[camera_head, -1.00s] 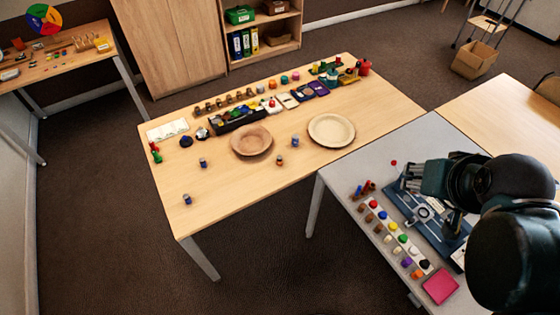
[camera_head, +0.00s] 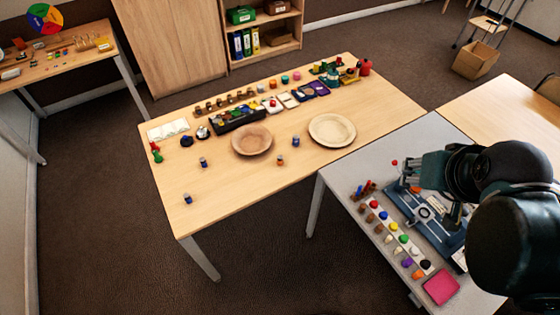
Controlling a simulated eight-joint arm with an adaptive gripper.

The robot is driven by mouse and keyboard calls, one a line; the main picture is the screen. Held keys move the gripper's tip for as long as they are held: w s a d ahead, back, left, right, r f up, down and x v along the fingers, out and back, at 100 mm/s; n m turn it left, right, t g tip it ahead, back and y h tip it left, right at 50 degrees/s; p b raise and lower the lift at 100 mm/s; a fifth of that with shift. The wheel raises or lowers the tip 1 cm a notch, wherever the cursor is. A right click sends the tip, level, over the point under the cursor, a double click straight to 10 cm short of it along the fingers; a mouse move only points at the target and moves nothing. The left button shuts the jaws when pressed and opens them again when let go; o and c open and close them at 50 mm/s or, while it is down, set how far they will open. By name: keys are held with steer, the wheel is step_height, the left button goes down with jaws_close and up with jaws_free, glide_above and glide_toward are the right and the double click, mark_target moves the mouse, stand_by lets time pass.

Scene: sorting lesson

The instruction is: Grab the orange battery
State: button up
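Several small batteries stand on the wooden table. Two bluish ones stand to the left, one (camera_head: 203,162) left of the brown plate and one (camera_head: 187,199) nearer the front-left corner. They are too small to tell their colours surely. My arm is at the right, over the grey table, well away from the batteries. My gripper's fingers cannot be made out, so its opening is unclear.
A brown plate (camera_head: 235,145) and a cream plate (camera_head: 332,143) lie on the wooden table (camera_head: 240,195). A black tray of small items (camera_head: 238,120) and other pieces line its back. On the grey table (camera_head: 345,205) are a row of coloured pieces, a blue board and a pink square (camera_head: 441,287).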

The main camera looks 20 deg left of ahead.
steer(key=w+a+f+n+g+b, duration=0.2)
steer(key=w+a+n, duration=0.3)
steer(key=w+a, duration=0.45)
steer(key=n+g+b, duration=0.5)
steer(key=n+b, duration=0.1)
steer(key=n, duration=0.7)
glide_above(280, 156)
steer(key=f, duration=3.2)
steer(key=shift+s+d, duration=0.15)
steer(key=shift+d, duration=0.05)
steer(key=shift+a+f, duration=0.3)
steer(key=shift+f, duration=0.1)
steer(key=shift+f+b, duration=0.45)
steer(key=shift+f, duration=0.85)
